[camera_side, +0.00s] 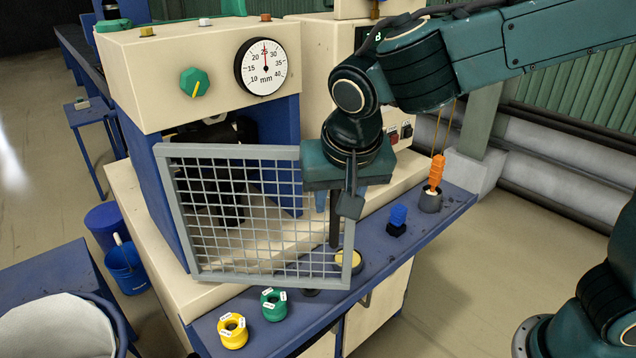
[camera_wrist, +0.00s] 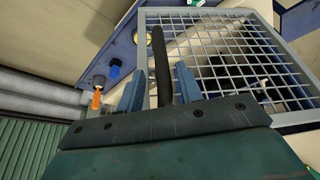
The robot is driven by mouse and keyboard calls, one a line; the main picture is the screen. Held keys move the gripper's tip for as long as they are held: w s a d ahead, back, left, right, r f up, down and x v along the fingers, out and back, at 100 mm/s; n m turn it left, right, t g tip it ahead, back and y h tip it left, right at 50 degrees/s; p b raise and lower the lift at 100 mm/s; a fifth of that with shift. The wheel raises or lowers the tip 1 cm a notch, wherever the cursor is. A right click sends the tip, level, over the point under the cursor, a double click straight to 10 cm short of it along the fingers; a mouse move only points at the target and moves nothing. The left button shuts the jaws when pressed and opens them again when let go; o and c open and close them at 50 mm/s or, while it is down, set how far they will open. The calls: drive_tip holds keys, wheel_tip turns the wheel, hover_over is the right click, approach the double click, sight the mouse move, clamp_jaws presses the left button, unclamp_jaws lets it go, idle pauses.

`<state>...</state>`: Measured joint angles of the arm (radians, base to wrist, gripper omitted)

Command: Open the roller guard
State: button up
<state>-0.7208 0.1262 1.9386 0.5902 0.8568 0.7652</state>
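The roller guard (camera_side: 245,215) is a grey-framed wire mesh panel standing in front of the cream and blue machine, with dark parts showing behind its mesh. It fills the upper right of the wrist view (camera_wrist: 222,57). A dark upright bar, the guard's handle (camera_side: 334,228), is by its right edge. My gripper (camera_side: 336,203) is at the top of this handle. In the wrist view, its two blue-grey fingers (camera_wrist: 158,82) stand apart on either side of the handle (camera_wrist: 159,50), with a visible gap on the left. Contact on the right cannot be told.
A dial (camera_side: 265,67) and green knob (camera_side: 195,82) are above.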

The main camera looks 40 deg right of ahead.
drive_tip(key=v, duration=1.2)
drive_tip(key=s+d+f+n, duration=0.1)
drive_tip(key=s+d+n, duration=0.2)
drive_tip(key=d, duration=1.2)
drive_tip(key=shift+s+f+t+y, duration=0.15)
drive_tip(key=shift+f+t+y, duration=0.15)
drive_tip(key=shift+f+y, duration=0.1)
drive_tip(key=shift+d, duration=0.15)
drive_tip(key=s+d+f+n+t+y, duration=0.1)
drive_tip(key=s+d+f+n, duration=0.2)
drive_tip(key=s+f, duration=0.3)
drive_tip(key=s+d, duration=0.1)
drive_tip(key=s, duration=0.3)
drive_tip(key=shift+s+f, duration=0.15)
drive_tip(key=shift+f, duration=0.15)
